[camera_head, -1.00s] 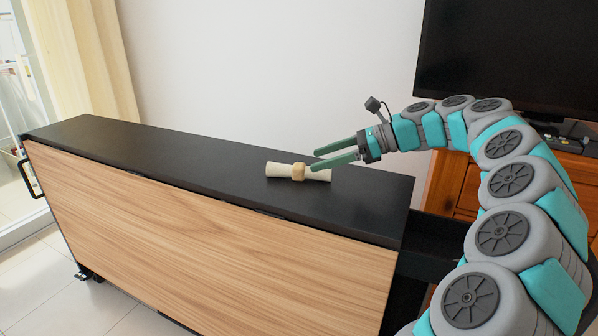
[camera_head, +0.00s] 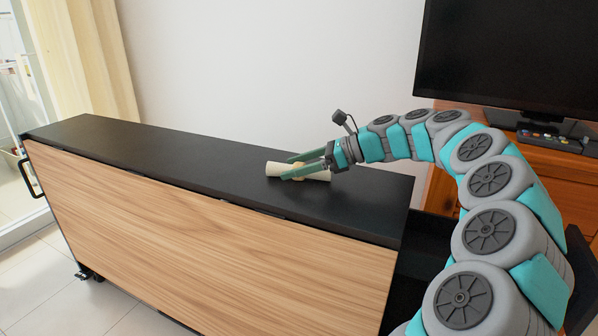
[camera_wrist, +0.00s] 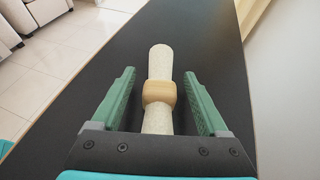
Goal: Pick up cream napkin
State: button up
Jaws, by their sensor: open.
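The cream napkin (camera_head: 277,169) is rolled and held by a light wooden ring (camera_wrist: 159,92). It lies on the black top of the long cabinet. In the wrist view the napkin (camera_wrist: 160,63) lies lengthwise between the fingers of my gripper (camera_wrist: 160,101), with a dark gap on each side. In the head view my gripper (camera_head: 287,167) is low over the napkin and its green fingers partly cover the roll and ring. The fingers are open and do not appear to touch it. The napkin's near end is hidden by the gripper's body in the wrist view.
The black cabinet top (camera_head: 160,145) is clear to the left of the napkin. A white wall (camera_head: 260,70) rises close behind it. A television (camera_head: 510,60) stands on a wooden cabinet (camera_head: 545,160) at the right. Pale sofas (camera_wrist: 35,15) show in the wrist view.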

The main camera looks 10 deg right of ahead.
jog(key=shift+c, duration=0.4)
grip_shut()
jog(key=shift+r, duration=0.15)
